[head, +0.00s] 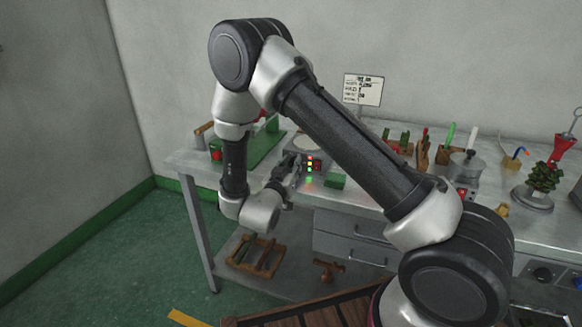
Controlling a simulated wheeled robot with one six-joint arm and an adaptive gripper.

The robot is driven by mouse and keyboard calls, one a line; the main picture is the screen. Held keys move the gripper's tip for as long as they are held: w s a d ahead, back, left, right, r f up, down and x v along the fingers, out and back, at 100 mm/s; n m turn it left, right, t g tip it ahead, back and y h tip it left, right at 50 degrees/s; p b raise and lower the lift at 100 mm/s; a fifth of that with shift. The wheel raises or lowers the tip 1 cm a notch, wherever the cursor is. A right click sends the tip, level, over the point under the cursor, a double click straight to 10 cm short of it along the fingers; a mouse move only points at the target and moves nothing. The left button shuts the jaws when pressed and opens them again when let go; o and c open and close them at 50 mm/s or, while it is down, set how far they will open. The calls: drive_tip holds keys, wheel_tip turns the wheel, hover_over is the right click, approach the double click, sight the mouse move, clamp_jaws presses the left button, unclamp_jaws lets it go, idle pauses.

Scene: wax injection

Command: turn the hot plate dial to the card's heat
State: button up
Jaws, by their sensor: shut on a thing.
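The hot plate (320,154) is a grey box with a pale round top, standing on the bench left of centre. My gripper (292,163) is at the left part of that front, shut on the hot plate dial. The jaws cover the dial, so its setting cannot be read. The card (362,90) is a white sign with dark lines on a stand behind the bench; its writing is too small to read.
A green mat (262,148) lies to the left. Wooden tool holders (400,145), a metal pot (464,165) and a wax tree (543,178) stand further right. A wooden rack (262,262) is on the lower shelf.

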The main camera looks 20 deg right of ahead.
drive_tip(key=shift+m, duration=2.9)
drive_tip(key=o, duration=1)
wheel_tip(320, 180, up, 10)
drive_tip(key=shift+f, duration=0.1)
drive_tip(key=shift+o, duration=0.2)
